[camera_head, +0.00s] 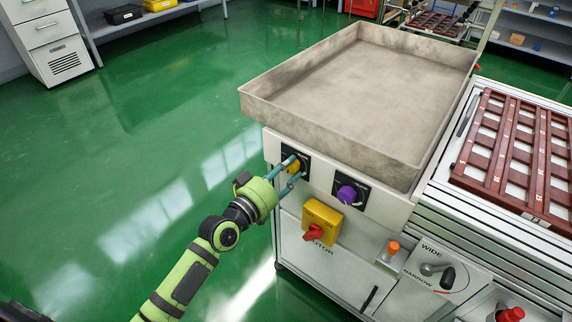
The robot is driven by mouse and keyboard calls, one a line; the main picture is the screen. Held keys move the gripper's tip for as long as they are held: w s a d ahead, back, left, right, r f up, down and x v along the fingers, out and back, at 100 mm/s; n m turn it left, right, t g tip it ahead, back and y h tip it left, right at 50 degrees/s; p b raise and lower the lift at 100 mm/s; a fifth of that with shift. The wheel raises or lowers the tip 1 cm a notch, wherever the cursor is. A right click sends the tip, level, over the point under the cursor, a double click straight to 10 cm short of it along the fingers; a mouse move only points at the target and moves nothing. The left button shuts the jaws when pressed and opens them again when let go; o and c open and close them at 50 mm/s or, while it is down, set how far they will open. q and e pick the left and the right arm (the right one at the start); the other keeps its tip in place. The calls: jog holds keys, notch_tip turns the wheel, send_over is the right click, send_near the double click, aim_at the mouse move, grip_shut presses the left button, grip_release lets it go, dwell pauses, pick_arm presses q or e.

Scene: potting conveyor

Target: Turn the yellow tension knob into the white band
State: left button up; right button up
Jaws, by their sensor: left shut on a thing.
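The yellow tension knob (294,167) sits on a dark dial plate at the left end of the machine's front panel. My left gripper (289,171) reaches it from the lower left, with one teal finger above the knob and one below. It is shut on the knob. The fingers partly cover the knob and its plate. The white band on the dial is too small and too covered to make out. My right gripper is not in view.
A purple knob (347,195) is just right of the yellow one. Below is a yellow switch box (323,218) with a red handle. A grey metal tray (340,138) overhangs the panel. A WIDE/NARROW lever (437,271) is lower right. Green floor at left is clear.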

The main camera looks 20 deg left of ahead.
pick_arm(q)
jog(key=shift+w+a+r+n+p, duration=0.15)
jog(key=shift+n+p, duration=0.15)
jog(key=shift+n, duration=0.95)
jog(key=shift+s+r+n+p, duration=0.15)
jog(key=shift+n+p, duration=0.15)
jog(key=shift+n, duration=1)
jog(key=shift+w+a+r+n+p, duration=0.15)
jog(key=shift+n+p, duration=0.15)
jog(key=shift+n, duration=0.95)
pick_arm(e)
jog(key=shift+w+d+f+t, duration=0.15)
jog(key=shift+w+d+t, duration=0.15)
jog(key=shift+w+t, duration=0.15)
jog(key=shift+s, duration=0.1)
pick_arm(q)
jog(key=o, duration=1.1)
jog(key=shift+o, duration=0.2)
jog(key=shift+f, duration=0.25)
jog(key=shift+d, duration=0.15)
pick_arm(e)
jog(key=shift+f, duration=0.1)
